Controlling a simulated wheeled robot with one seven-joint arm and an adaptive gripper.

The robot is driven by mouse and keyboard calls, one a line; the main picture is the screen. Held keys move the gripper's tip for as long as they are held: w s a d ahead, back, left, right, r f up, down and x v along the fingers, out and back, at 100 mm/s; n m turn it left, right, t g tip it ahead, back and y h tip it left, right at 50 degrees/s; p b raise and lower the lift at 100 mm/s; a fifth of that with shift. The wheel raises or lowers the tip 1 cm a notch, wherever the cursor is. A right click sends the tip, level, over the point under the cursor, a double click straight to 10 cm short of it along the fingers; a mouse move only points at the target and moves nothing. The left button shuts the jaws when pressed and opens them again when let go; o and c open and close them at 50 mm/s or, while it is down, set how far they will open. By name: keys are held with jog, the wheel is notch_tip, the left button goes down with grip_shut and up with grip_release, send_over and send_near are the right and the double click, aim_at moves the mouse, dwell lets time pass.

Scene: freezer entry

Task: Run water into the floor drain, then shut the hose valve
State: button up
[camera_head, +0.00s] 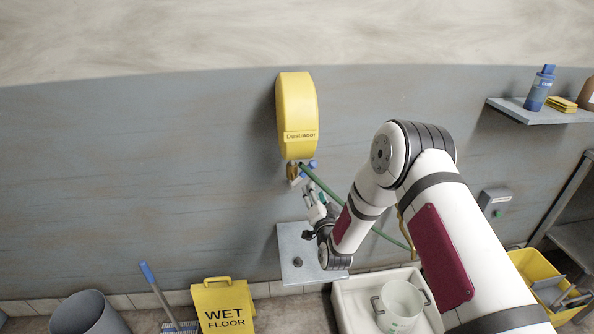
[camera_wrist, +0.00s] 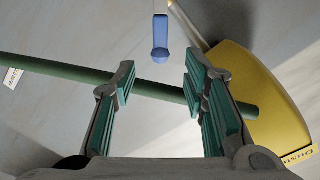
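The yellow hose reel (camera_head: 297,112), labelled "Dustmoor", hangs on the grey wall, with a brass fitting (camera_head: 292,172) below it. A small blue handle (camera_head: 312,164) shows by the fitting; a blue lever (camera_wrist: 161,40) shows at top centre in the wrist view. The green hose (camera_head: 335,196) runs from the fitting down to the right. In the wrist view the hose (camera_wrist: 60,72) crosses behind my fingers. My gripper (camera_wrist: 160,80) is open, its gap empty in front of the hose, just below the fitting in the head view (camera_head: 310,188). I cannot make out the floor drain or any water.
A grey plate (camera_head: 291,238) with a dark knob is below my gripper. A white basin (camera_head: 350,303) holds a pot (camera_head: 402,302). A wet-floor sign (camera_head: 222,305), grey bin (camera_head: 85,315) and blue-handled broom (camera_head: 158,290) stand left. A wall shelf (camera_head: 520,112) is right.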

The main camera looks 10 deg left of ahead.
aim_at(309, 171)
jog(key=b+x, duration=0.1)
jog(key=x, duration=1.3)
jog(key=shift+s+b, duration=0.1)
jog(key=shift+b, duration=0.25)
grip_shut()
